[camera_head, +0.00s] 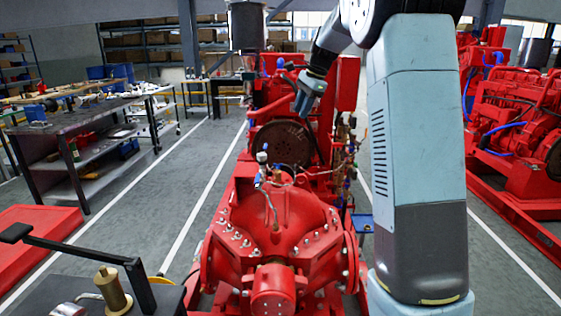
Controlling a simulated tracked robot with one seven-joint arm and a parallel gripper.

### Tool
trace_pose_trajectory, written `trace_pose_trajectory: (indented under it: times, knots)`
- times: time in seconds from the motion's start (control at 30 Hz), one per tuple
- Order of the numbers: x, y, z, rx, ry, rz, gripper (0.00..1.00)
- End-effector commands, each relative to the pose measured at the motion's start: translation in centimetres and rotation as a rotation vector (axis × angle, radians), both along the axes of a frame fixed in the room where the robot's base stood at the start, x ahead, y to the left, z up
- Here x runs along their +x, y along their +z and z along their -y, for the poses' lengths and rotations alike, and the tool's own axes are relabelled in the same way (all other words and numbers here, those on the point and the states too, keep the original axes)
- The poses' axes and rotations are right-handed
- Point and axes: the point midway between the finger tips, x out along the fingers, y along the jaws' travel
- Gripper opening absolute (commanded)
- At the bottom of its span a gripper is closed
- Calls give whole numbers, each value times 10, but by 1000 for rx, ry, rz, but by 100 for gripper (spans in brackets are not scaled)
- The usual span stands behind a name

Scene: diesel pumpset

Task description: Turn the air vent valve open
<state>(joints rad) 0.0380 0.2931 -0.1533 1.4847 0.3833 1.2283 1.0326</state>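The likely air vent valve (262,158) is a small fitting with a blue part and a whitish top, standing on a thin pipe above the red pump casing (295,225). A thin tube curves from it down to the casing. I cannot tell its handle position at this size. My gripper (303,106) hangs from my arm above and to the right of the valve, pointing down. It appears apart from the valve, in front of the red engine. The fingers are small and dark, and I cannot tell how far apart they are.
A dark round flywheel (282,143) and red engine stand behind the pump. Small pipes and gauges line the right side. A workbench (85,118) stands at left, and a black lever with a brass cylinder (112,291) is at front left. The floor lane at left is clear.

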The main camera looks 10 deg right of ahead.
Motion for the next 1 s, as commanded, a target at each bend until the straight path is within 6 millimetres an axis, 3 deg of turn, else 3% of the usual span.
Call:
trace_pose_trajectory:
  times: [0.2, 0.5, 0.73, 1.0]
  knots:
    - [62, -37, 8, 63, -154, -87, 32]
    - [132, -96, 16, 135, -349, -204, 32]
    - [160, -128, 18, 165, -439, -260, 32]
    - [165, -144, 14, 171, -456, -274, 32]
